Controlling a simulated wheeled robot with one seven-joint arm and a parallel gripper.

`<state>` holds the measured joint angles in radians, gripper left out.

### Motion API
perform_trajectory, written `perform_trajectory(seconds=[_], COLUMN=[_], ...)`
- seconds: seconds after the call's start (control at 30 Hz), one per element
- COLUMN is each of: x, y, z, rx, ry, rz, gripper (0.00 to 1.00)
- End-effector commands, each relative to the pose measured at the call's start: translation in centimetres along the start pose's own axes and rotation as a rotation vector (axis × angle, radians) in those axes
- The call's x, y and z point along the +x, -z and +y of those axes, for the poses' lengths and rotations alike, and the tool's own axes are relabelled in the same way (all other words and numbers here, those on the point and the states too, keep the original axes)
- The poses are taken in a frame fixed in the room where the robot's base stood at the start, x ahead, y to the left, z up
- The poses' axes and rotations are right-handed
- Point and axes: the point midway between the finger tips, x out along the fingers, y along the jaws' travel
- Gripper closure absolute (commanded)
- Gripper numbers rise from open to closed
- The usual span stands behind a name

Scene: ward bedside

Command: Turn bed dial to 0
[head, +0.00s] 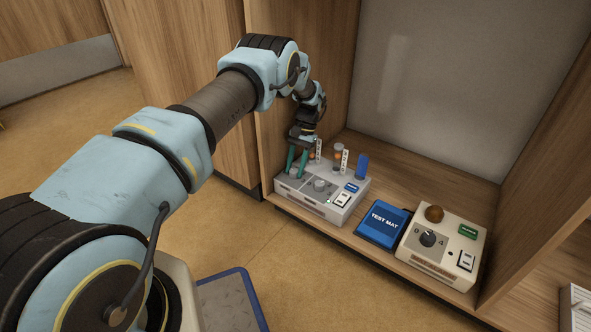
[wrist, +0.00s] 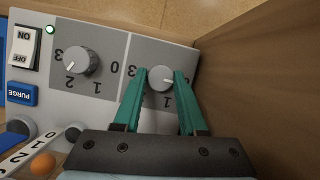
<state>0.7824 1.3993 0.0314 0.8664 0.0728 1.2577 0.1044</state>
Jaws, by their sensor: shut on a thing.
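A grey control box (head: 345,207) in the cabinet has two grey dials with upside-down numbers in the wrist view. My gripper (wrist: 157,74) is shut on the right-hand grey dial (wrist: 160,79) in the wrist view, one green finger on each side. In the head view my gripper (head: 296,168) reaches down onto the box's left part. I cannot read any dial's name.
The box also has a lit green lamp (wrist: 50,29), an ON/OFF switch (wrist: 24,47) and a blue PURGE button (wrist: 22,94). A blue test mat (head: 383,226) and a cream box with a black dial (head: 428,238) stand to the right. A wooden cabinet wall (wrist: 255,80) is close beside my gripper.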

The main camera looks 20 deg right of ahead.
Motion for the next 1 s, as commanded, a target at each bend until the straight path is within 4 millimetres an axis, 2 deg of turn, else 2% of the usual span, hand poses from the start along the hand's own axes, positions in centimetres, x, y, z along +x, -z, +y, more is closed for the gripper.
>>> perform_trajectory(seconds=[0.67, 0.7, 0.93, 1.0], x=[0.21, 0.22, 0.13, 0.11], y=[-0.25, -0.25, -0.14, -0.11], z=[-0.14, -0.14, -0.09, -0.07], rx=[-0.064, -0.064, -0.063, -0.063], ry=[-0.025, -0.025, -0.026, -0.026], rz=[-0.013, -0.013, -0.009, -0.008], gripper=[1.0, 0.58, 0.32, 0.29])
